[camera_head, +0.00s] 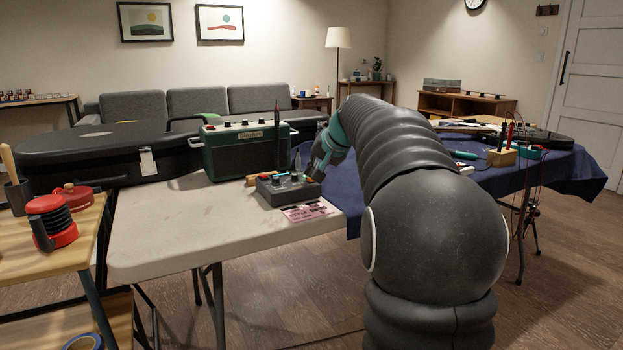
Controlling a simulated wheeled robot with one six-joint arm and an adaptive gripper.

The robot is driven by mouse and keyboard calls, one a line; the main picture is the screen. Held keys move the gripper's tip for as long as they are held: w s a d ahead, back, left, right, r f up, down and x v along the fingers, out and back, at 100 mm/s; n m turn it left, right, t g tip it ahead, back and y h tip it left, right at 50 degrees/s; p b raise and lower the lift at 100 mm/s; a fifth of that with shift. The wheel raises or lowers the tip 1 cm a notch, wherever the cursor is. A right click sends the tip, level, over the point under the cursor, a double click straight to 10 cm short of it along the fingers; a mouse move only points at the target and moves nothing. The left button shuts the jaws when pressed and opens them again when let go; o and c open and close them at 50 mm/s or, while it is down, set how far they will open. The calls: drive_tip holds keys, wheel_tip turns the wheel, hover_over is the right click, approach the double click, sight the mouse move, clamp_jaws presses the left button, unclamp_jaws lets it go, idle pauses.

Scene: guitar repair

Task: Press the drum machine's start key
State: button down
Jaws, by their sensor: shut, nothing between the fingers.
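The drum machine (278,194), a small dark box with knobs on top, sits on the white folding table (150,235). My gripper (316,177) is shut and empty. It points down at the right end of the drum machine's top, at or very near the surface. I cannot tell whether it touches. The start key is not distinguishable; that end of the box is partly behind my gripper.
A green amplifier (245,148) stands right behind the drum machine. A pink printed card (307,211) lies in front of it. A black guitar case (100,148) is at the left. A blue-covered table (560,172) with tools is at the right. The white table's front left is clear.

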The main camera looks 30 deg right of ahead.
drive_tip(key=shift+f, duration=0.2)
drive_tip(key=shift+r+p, duration=0.55)
drive_tip(key=shift+r, duration=0.15)
wheel_tip(320, 180, up, 6)
drive_tip(key=p, duration=0.5)
idle(0.3)
idle(0.3)
